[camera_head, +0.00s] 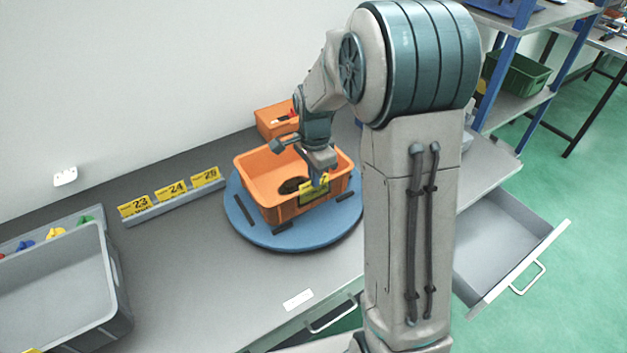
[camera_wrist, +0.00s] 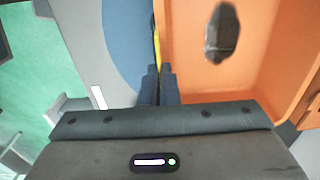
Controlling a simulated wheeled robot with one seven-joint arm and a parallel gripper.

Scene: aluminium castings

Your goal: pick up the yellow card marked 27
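A yellow card (camera_head: 308,194) stands at the front wall of the orange bin (camera_head: 281,211). My gripper covers part of it, so its full number cannot be read. My gripper (camera_head: 321,182) points down at the bin's front rim. In the wrist view the fingers (camera_wrist: 159,72) are close together, one on each side of the thin yellow card (camera_wrist: 156,46), seen edge-on beside the orange wall. They look shut on it.
The bin stands on a round blue turntable (camera_head: 239,216) and holds a dark part (camera_head: 292,185). Yellow cards 23 (camera_head: 134,207), 24 (camera_head: 171,190) and another (camera_head: 205,176) stand in a rail at left. A grey tray (camera_head: 50,290) and an open drawer (camera_head: 505,245) flank the bench.

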